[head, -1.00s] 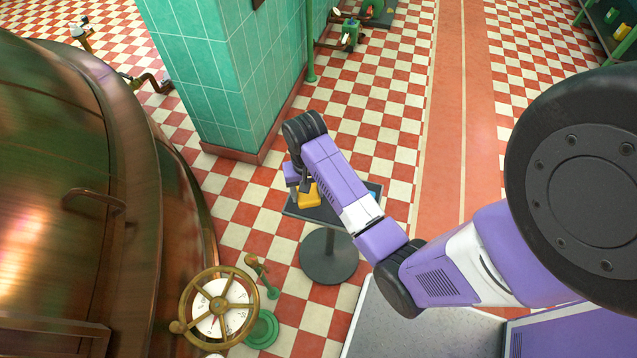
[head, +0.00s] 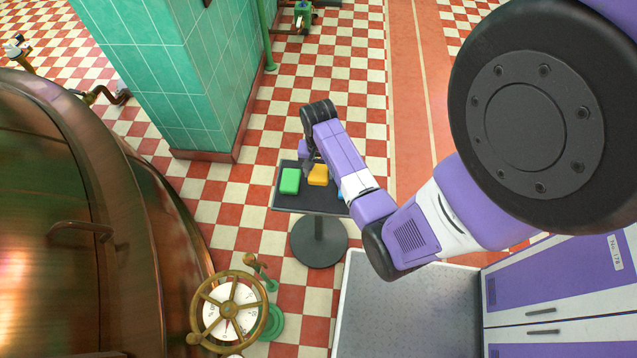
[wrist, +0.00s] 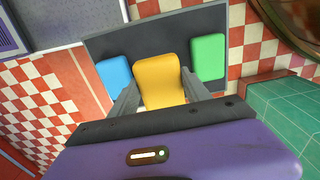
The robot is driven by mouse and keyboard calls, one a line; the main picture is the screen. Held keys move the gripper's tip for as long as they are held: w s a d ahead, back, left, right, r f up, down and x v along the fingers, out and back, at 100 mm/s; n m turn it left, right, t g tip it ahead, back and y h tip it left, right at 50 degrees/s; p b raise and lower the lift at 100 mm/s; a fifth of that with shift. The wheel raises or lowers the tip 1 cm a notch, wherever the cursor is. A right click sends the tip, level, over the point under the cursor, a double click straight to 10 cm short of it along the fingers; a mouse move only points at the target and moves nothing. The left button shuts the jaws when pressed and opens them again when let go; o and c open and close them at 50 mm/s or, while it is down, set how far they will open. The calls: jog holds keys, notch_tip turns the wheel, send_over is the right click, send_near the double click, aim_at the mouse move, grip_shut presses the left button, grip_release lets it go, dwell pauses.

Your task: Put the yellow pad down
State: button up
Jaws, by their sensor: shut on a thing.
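The yellow pad (head: 318,175) is between the fingers of my gripper (head: 310,166), over a small dark table (head: 290,202). In the wrist view the yellow pad (wrist: 160,80) sits between the two grey fingers of my gripper (wrist: 160,98), which are shut on its sides. A green pad (head: 289,181) lies on the table to its left in the head view. A blue pad (head: 341,194) is mostly hidden behind my arm; it shows plainly in the wrist view (wrist: 114,73). I cannot tell whether the yellow pad touches the tabletop.
A large copper kettle (head: 60,230) fills the left side, with a brass handwheel (head: 229,309) at its front. A green tiled pillar (head: 150,75) stands behind and left of the table. Checkered floor (head: 345,75) is open beyond the table.

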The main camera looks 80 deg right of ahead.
aim_at(319, 188)
notch_tip(319, 188, down, 8)
jog(key=shift+r+b, duration=0.1)
jog(key=shift+b, duration=0.2)
